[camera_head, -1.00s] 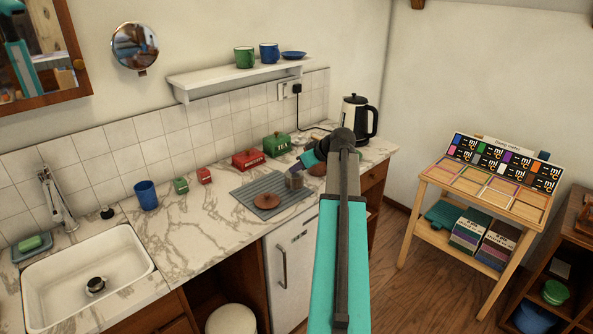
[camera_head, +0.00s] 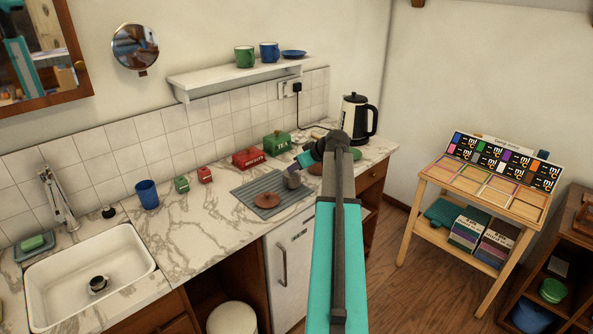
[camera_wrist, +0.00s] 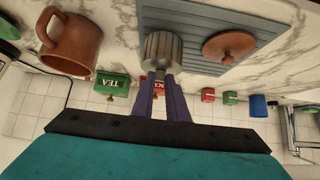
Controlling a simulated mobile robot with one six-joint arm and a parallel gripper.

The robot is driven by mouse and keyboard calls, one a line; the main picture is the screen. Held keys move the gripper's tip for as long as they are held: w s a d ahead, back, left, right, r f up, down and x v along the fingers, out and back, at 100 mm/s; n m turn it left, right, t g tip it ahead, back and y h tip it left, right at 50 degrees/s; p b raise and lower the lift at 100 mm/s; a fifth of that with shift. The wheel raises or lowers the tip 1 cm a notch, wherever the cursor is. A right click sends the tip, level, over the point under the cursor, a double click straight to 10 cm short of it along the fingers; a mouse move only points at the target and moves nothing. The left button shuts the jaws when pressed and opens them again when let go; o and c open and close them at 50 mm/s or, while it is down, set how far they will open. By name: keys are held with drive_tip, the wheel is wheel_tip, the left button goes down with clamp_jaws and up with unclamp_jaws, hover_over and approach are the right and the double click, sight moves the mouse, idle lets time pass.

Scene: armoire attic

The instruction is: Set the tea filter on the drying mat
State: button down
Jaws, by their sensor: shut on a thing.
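The tea filter, a small grey metal cylinder (camera_head: 292,180), is held over the right part of the grey-blue ribbed drying mat (camera_head: 289,199). My gripper (camera_wrist: 160,76) is shut on the filter (camera_wrist: 161,47), its purple fingers gripping the lower side of it in the wrist view. The filter looks tilted in the head view. I cannot tell whether it touches the mat (camera_wrist: 255,18). A brown round lid with a knob (camera_head: 267,201) lies on the mat, left of the filter; it also shows in the wrist view (camera_wrist: 229,48).
A brown mug (camera_wrist: 72,42) stands beside the mat, mostly hidden by my arm in the head view. A red tin (camera_head: 248,158) and green TEA tin (camera_head: 277,142) stand behind the mat. A kettle (camera_head: 357,117) is at the back right.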

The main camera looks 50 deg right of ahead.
drive_tip(key=shift+f, duration=0.95)
drive_tip(key=shift+f, duration=0.15)
drive_tip(key=c, duration=1.7)
unclamp_jaws()
drive_tip(key=shift+c, duration=0.2)
drive_tip(key=shift+r, duration=0.2)
drive_tip(key=b+v, duration=0.1)
drive_tip(key=v, duration=1.1)
drive_tip(key=shift+b, duration=0.35)
